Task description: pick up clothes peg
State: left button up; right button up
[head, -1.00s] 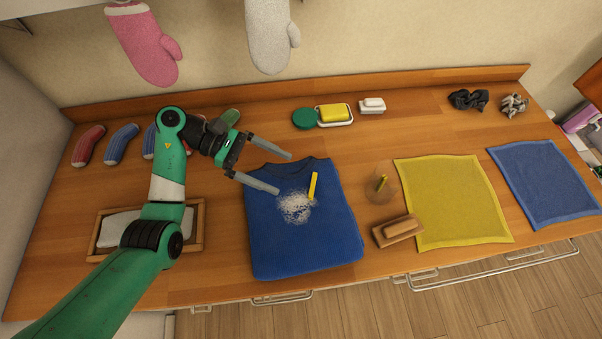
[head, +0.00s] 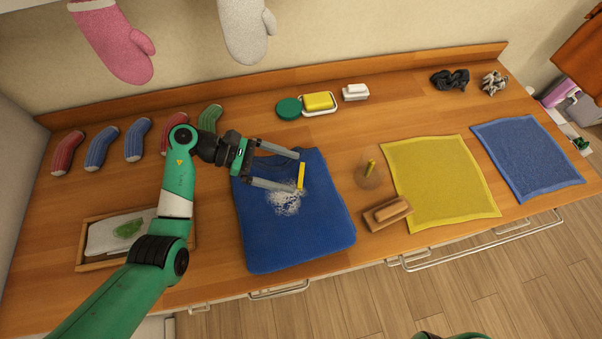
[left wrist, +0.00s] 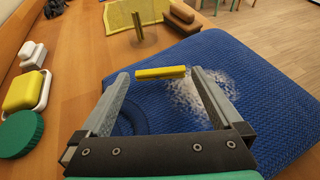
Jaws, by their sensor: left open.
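A yellow clothes peg (head: 301,175) is over the folded blue sweater (head: 300,235), beside a white fuzzy patch (head: 285,203). My left gripper (head: 297,170) is open, with its fingertips on either side of the peg. In the left wrist view the peg (left wrist: 161,72) spans crosswise between the two fingertips, close to both. I cannot tell whether either finger touches it. A second yellow piece (head: 371,166) stands in a round clear holder to the right. My right gripper is not in view.
A wooden brush (head: 388,213) and yellow cloth (head: 440,180) lie right of the sweater. Soap dishes (head: 319,103) and a green round lid (head: 289,108) sit behind. A framed tray (head: 90,266) is at left. Socks (head: 102,149) lie at back left; mitts hang above.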

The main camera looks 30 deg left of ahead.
pick_arm(q)
jog(key=shift+x, duration=1.2)
jog(key=c, duration=1)
jog(key=shift+r, duration=0.15)
jog(key=shift+r, duration=0.25)
notch_tip(320, 180, up, 2)
jog(key=shift+r+p, duration=0.25)
jog(key=shift+p, duration=0.1)
jog(key=s+d+r+p, duration=0.3)
jog(key=s+r, duration=0.6)
jog(key=s, duration=0.4)
jog(key=shift+d+r+p, duration=0.4)
jog(key=shift+d, duration=0.5)
